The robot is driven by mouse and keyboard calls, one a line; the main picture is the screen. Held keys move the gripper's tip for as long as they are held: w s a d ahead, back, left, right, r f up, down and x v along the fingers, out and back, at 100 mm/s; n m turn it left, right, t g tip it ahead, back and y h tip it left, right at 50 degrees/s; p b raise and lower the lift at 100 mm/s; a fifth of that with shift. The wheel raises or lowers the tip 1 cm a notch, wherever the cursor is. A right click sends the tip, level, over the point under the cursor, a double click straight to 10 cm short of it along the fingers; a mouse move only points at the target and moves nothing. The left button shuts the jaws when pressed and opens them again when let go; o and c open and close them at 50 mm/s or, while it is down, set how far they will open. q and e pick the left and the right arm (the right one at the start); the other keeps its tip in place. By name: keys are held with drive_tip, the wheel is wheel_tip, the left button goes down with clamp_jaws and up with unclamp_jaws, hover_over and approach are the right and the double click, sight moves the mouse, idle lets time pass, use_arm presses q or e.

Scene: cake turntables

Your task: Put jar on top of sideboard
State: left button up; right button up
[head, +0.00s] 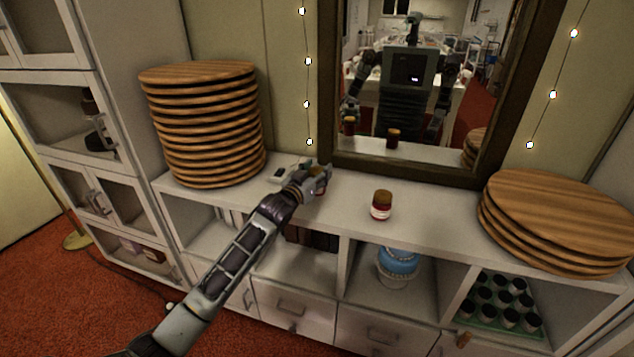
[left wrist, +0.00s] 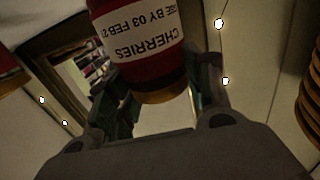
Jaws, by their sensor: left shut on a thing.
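A jar of cherries (left wrist: 145,50) with a white printed label, dark red contents and a brownish lid is between the fingers of my left gripper (head: 318,181). The label reads upside down in the left wrist view. In the head view the gripper hides most of this jar. The gripper is over the back of the white sideboard (head: 440,215), in front of the mirror; I cannot tell whether the jar touches the top. A second jar (head: 381,205), with a red body, white label and brown lid, stands upright on the sideboard to the right. My right gripper shows only as a reflection.
A tall stack of round wooden boards (head: 200,125) stands left of my gripper, and a lower stack (head: 555,220) at the right end. A framed mirror (head: 420,165) backs the sideboard. Free top lies around the standing jar. A white cabinet (head: 110,190) stands at left.

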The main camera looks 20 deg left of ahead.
use_arm(q)
wheel_tip(320, 180, down, 3)
drive_tip(key=shift+r+b, duration=0.2)
drive_tip(key=shift+b, duration=0.15)
drive_tip(key=shift+f, duration=0.55)
use_arm(e)
drive_tip(key=shift+w+a+r, duration=0.1)
drive_tip(key=shift+w+r, duration=0.1)
drive_tip(key=shift+r, duration=0.25)
drive_tip(key=shift+w+a+r, duration=0.1)
drive_tip(key=shift+w+r, duration=0.05)
drive_tip(key=shift+r, duration=0.25)
use_arm(q)
drive_tip(key=shift+f, duration=0.1)
use_arm(e)
drive_tip(key=shift+s+f, duration=0.15)
drive_tip(key=shift+f, duration=0.05)
use_arm(q)
drive_tip(key=o, duration=1.1)
use_arm(e)
drive_tip(key=shift+s+f, duration=0.1)
drive_tip(key=shift+f, duration=0.1)
use_arm(q)
drive_tip(key=shift+o, duration=0.2)
use_arm(e)
drive_tip(key=shift+r, duration=0.2)
